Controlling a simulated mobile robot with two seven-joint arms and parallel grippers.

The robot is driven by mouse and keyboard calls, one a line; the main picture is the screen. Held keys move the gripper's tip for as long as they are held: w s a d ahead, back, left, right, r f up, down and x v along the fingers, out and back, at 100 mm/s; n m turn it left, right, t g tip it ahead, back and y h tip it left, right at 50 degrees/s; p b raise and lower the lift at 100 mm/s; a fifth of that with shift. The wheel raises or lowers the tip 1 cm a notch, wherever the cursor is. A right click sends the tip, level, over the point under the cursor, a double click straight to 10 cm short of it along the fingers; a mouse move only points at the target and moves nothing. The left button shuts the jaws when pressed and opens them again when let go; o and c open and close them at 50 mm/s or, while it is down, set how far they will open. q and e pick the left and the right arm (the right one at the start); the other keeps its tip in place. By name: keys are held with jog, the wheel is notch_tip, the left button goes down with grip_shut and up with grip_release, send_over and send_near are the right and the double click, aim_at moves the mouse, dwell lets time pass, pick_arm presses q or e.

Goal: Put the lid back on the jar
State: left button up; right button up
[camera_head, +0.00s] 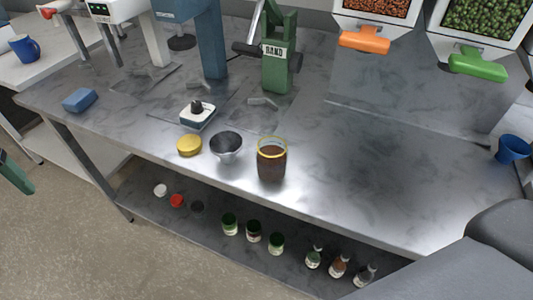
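A round yellow lid (189,145) lies flat on the grey table near its front edge. The jar (271,163) stands upright to its right, filled with something dark brown and ringed with yellow at its open top. A metal bowl (226,146) sits between lid and jar. Neither of my grippers shows clearly. Part of my grey arm fills the lower right corner, its gripper out of view. A dark green piece juts in at the left edge; I cannot tell what it is.
A small scale-like device (198,114) stands behind the bowl. A green hand grinder (279,55) stands behind the jar. A blue block (80,100) lies at left, a blue cup (513,149) at far right. Several small jars stand on the lower shelf (150,215). The table's right half is mostly clear.

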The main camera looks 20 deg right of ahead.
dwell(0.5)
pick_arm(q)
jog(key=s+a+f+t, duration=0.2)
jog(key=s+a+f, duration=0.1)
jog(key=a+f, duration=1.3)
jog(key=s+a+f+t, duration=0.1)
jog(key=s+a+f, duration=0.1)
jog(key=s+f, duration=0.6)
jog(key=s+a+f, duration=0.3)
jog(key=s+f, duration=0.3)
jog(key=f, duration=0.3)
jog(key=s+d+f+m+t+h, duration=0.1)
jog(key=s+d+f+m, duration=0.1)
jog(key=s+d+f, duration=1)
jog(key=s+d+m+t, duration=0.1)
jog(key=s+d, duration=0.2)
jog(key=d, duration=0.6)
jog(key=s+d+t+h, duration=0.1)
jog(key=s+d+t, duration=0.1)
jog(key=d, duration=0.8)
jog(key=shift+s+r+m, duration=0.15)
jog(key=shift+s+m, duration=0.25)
